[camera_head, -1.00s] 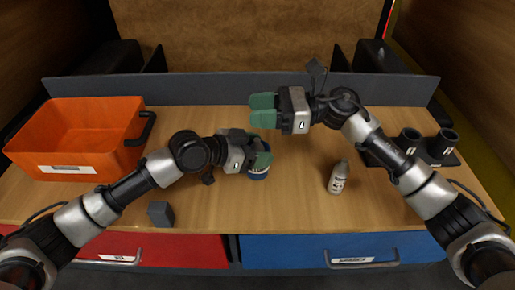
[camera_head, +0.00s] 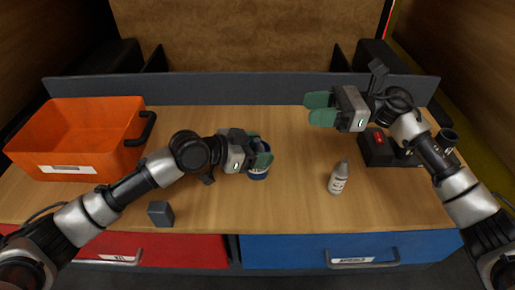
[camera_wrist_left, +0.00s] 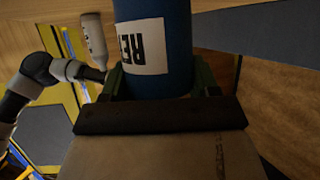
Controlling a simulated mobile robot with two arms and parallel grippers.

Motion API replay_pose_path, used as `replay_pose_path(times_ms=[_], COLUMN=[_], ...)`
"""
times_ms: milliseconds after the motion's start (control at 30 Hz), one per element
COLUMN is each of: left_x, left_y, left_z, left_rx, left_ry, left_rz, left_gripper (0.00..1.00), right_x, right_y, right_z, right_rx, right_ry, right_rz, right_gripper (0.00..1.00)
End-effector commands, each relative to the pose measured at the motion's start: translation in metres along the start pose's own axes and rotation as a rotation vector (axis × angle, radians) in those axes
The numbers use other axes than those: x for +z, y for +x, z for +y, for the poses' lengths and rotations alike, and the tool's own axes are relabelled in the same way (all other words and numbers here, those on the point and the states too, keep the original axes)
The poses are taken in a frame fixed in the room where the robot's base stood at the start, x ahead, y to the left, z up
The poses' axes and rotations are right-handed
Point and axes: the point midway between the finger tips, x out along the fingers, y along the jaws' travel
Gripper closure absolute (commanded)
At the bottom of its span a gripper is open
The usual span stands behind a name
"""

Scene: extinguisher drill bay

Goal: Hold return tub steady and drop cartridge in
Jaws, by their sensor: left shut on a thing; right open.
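The return tub (camera_head: 258,174) is a small blue tub with a white label near the middle of the table. It fills the upper middle of the left wrist view (camera_wrist_left: 180,40), where the label shows the letters "RE". My left gripper (camera_head: 260,154) is shut on the tub, its green fingers on either side of it. My right gripper (camera_head: 320,108) is open, with nothing seen between its green fingers, above the table to the right of the tub. The tub's inside is mostly hidden by my left gripper.
A white bottle (camera_head: 338,178) stands right of the tub. An orange crate (camera_head: 70,172) is at the left, a grey block (camera_head: 160,213) at the front left. A dark stand (camera_head: 376,155) with a red part and a dark cup (camera_head: 447,138) are at the right.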

Motion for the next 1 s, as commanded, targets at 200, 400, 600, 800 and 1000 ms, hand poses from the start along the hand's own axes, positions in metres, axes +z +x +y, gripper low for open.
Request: replay_pose_path(times_ms=[200, 400, 600, 800, 1000], left_x=[0.0, 0.0, 0.0, 0.001, 0.001], left_y=[0.0, 0.0, -0.011, -0.05, -0.091], left_z=[0.0, 0.0, -0.001, -0.001, -0.001], left_rx=[0.0, 0.0, -0.001, -0.003, -0.002], left_ry=[0.0, 0.0, 0.0, 0.0, 0.0], left_rz=[0.0, 0.0, 0.0, -0.002, -0.003], left_gripper=[0.1, 0.1, 0.1, 0.1, 0.1], right_x=[0.0, 0.0, 0.0, 0.0, 0.0], right_y=[0.0, 0.001, 0.001, 0.001, 0.001], right_z=[0.0, 0.0, 0.0, 0.0, 0.0], right_rx=[0.0, 0.0, 0.0, 0.0, 0.0], right_ry=[0.0, 0.0, 0.0, 0.0, 0.0], right_rz=[0.0, 0.0, 0.0, 0.0, 0.0], right_gripper=[0.54, 0.54, 0.54, 0.54, 0.54])
